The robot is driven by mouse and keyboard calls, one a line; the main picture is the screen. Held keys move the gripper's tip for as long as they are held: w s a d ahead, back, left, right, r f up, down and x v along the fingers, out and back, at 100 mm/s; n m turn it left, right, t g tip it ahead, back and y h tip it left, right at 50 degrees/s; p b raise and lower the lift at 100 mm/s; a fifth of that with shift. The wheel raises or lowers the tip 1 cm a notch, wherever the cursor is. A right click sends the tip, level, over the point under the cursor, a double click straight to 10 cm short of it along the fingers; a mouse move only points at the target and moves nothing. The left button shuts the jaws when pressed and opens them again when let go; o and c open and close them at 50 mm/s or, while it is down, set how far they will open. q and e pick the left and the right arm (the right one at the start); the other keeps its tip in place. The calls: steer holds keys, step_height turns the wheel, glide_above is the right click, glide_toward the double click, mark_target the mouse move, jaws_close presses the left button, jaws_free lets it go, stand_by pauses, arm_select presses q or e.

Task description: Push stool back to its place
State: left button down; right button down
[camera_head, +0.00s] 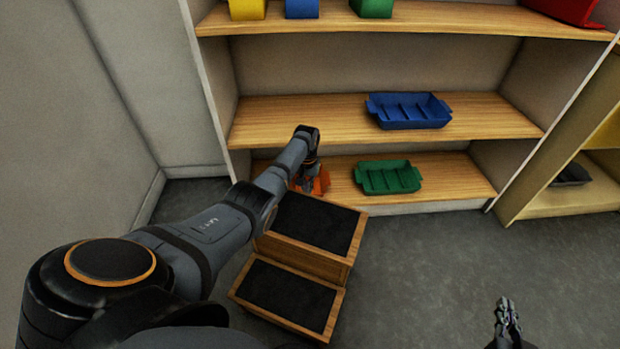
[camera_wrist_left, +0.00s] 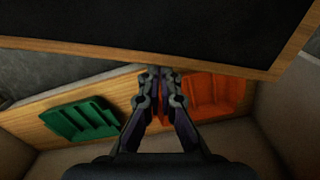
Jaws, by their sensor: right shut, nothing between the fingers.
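The stool is a wooden two-step stool (camera_head: 347,272) with black top pads, standing on the floor at an angle in front of the shelf. Its upper step edge also crosses the top of the left wrist view (camera_wrist_left: 240,67). My left gripper (camera_head: 311,184) is at the far edge of the upper step, on the shelf side. In the left wrist view its fingertips (camera_wrist_left: 160,74) are close together at that wooden edge; whether they touch or grip it is unclear. My right gripper (camera_head: 507,305) is shut and empty at the lower right, away from the stool.
The wooden shelf (camera_head: 290,118) stands behind the stool, with a blue bin (camera_head: 408,112), a green bin (camera_head: 388,178) and an orange bin (camera_head: 322,182). A grey wall (camera_head: 85,115) is on the left. Open floor (camera_head: 430,260) lies right of the stool.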

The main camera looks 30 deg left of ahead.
steer(key=s+a+f+g+p, duration=0.1)
steer(key=s+f+g+p, duration=0.3)
steer(key=s+f+g, duration=0.85)
steer(key=s+d+r+g+h+p, duration=0.1)
steer(key=s+d+r+p, duration=0.2)
steer(key=r+p, duration=0.3)
step_height(320, 180, down, 11)
steer(key=d+p, duration=0.1)
steer(key=p, duration=0.1)
steer(key=shift+d+f, duration=0.15)
steer(key=shift+d, duration=0.15)
